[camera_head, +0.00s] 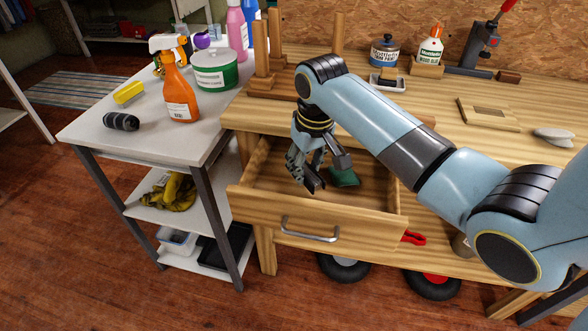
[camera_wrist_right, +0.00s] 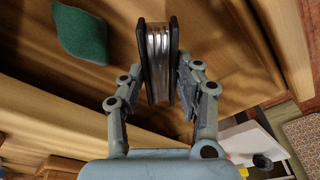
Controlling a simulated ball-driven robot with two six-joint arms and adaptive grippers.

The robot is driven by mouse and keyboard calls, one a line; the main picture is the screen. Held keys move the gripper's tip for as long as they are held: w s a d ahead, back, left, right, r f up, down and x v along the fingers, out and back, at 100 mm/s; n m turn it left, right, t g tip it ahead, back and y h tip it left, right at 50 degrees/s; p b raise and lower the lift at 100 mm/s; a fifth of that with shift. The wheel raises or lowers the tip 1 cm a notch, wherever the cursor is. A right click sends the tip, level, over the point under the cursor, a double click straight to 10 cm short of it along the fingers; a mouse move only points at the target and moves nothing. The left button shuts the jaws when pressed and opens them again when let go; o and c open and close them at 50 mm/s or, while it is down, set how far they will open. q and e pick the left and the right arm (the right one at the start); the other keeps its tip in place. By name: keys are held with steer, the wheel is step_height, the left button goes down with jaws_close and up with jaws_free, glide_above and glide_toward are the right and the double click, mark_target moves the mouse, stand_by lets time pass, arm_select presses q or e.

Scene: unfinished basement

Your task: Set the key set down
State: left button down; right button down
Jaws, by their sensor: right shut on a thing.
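My right gripper (camera_head: 318,170) is over the open wooden drawer (camera_head: 385,222), pointing down, with its fingers closed from both sides on the key set (camera_head: 313,181). In the right wrist view, the gripper (camera_wrist_right: 160,85) has the key set (camera_wrist_right: 159,62) between its fingertips; it has silver metal layers between two black sides. Whether its lower end touches the drawer floor cannot be told. My left gripper is not in view.
A dark green piece (camera_head: 343,177) lies in the drawer right of the gripper; it also shows in the wrist view (camera_wrist_right: 80,33). The wooden workbench (camera_head: 450,125) is above. A white side table (camera_head: 90,128) with an orange spray bottle (camera_head: 180,95) stands left.

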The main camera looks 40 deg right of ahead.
step_height(320, 180, down, 2)
steer(key=shift+f, duration=0.1)
steer(key=shift+w+a, duration=0.1)
steer(key=shift+w, duration=0.2)
steer(key=w, duration=0.3)
steer(key=shift+w+a+f+b, duration=0.15)
steer(key=shift+a+f+b, duration=0.2)
steer(key=shift+f+b, duration=0.05)
steer(key=shift+f, duration=0.2)
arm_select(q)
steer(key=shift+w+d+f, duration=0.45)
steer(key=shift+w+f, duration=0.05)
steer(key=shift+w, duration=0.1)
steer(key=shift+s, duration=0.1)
arm_select(e)
steer(key=shift+f, duration=0.1)
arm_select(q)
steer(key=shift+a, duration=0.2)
arm_select(e)
steer(key=c, duration=0.9)
jaws_free()
